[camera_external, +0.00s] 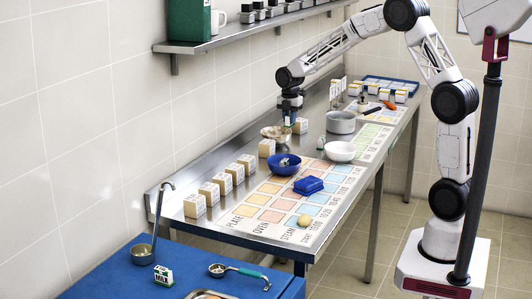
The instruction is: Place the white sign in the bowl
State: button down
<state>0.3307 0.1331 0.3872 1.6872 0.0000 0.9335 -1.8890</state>
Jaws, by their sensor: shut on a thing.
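My gripper (290,113) points down over the back part of the steel table. It is shut on a small white piece (289,121) that appears to be the white sign; its face is too small to read. A beige-grey bowl (272,134) stands just below and to the left of the gripper. A blue bowl (285,169) stands nearer the camera with a small white-and-dark item (284,161) in it. A white bowl (340,152) stands to the right. Another white sign with green (163,276) stands on the blue surface at the front left.
Several beige boxes (195,206) line the wall side. A grey pot (341,123), a blue block (308,185) and a yellowish round item (304,221) stand on the table. Printed coloured squares (271,216) near the front are mostly clear. A wall shelf (245,35) hangs at upper left.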

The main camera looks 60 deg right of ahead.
send_near(276, 134)
jog(key=a, duration=0.1)
jog(key=s+a+r, duration=0.1)
jog(key=a, duration=0.1)
jog(key=s+a+r, duration=0.1)
jog(key=a, duration=0.1)
jog(key=shift+s+r, duration=0.1)
jog(key=shift+s, duration=0.05)
jog(key=shift+f, duration=2.5)
jog(key=shift+f, duration=2.5)
jog(key=shift+f, duration=0.15)
jog(key=c, duration=1)
grip_release()
